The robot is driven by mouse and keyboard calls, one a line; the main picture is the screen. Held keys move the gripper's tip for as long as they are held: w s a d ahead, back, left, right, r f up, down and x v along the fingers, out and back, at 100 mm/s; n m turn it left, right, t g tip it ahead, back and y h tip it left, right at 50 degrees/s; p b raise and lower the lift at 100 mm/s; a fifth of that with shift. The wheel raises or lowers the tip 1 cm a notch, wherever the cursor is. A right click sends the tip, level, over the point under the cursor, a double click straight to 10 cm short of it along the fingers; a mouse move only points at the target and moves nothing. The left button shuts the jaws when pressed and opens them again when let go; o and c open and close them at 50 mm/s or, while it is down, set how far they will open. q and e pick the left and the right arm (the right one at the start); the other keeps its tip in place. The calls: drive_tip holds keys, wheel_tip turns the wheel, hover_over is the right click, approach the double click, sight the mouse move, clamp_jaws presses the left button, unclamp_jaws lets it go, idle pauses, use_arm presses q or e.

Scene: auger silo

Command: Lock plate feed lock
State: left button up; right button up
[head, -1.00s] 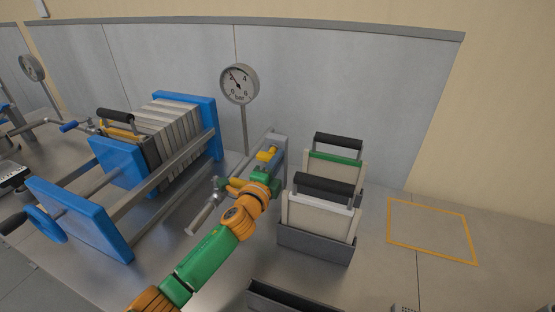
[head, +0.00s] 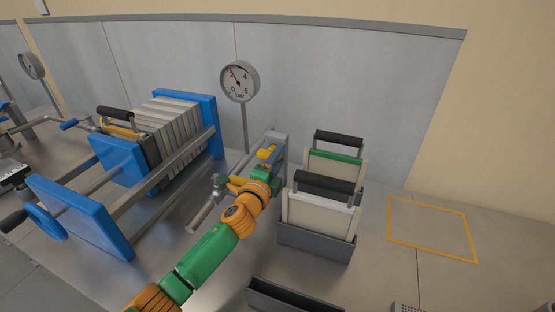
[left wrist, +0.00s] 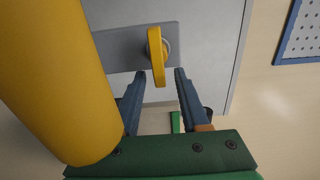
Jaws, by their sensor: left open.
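The lock, a yellow lever (left wrist: 156,56) on a grey plate (left wrist: 120,47), shows at the upper middle of the left wrist view. In the head view its yellow part (head: 268,152) sits on a grey post behind my gripper. My left gripper (left wrist: 155,84) is open. Its two blue fingers point at the lever, whose lower end hangs in line with the gap between them; I cannot tell whether they touch it. The left gripper also shows in the head view (head: 266,165), where it partly hides the post. My right gripper is not in view.
A blue-framed plate press (head: 90,215) stands at the left and a gauge (head: 239,81) behind. A grey rack (head: 315,241) with black-handled plates stands close to the right of my arm. A large yellow cylinder (left wrist: 55,80) fills the left wrist view's left side. An orange-outlined square (head: 432,231) is bare.

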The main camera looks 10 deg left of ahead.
use_arm(q)
drive_tip(key=s+a, duration=0.1)
drive_tip(key=s, duration=0.6)
drive_tip(key=shift+a+p, duration=0.2)
drive_tip(key=shift+p, duration=0.15)
